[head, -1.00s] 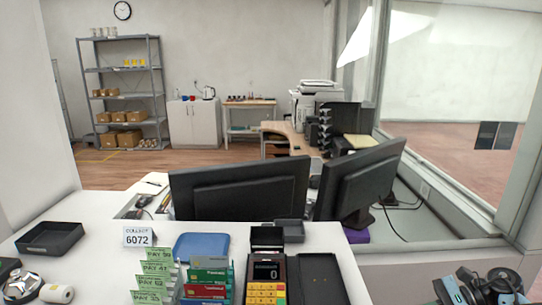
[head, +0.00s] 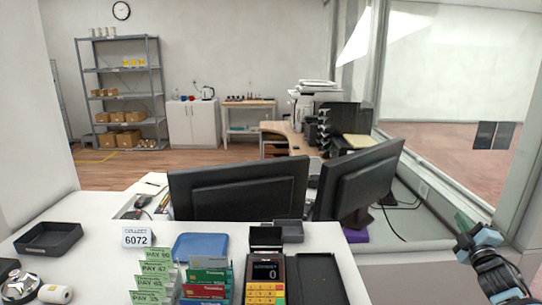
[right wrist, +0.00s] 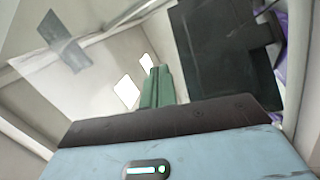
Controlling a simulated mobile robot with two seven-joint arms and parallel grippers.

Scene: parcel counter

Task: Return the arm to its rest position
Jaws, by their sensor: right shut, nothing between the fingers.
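My right gripper (head: 463,221) is in the head view at the right, raised over the area right of the counter, in front of the glass partition. Its green fingers are together with nothing between them. In the right wrist view the closed fingers (right wrist: 157,88) point ahead, with a dark monitor (right wrist: 222,50) beyond them to the right. They appear clear of any object. My left gripper is not in view.
The white counter (head: 100,215) holds a card terminal (head: 265,275), a blue tray (head: 200,246), card racks (head: 207,275), a black tray (head: 48,238) and a "6072" sign (head: 137,237). Two monitors (head: 238,186) stand behind. The glass partition (head: 450,80) is at the right.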

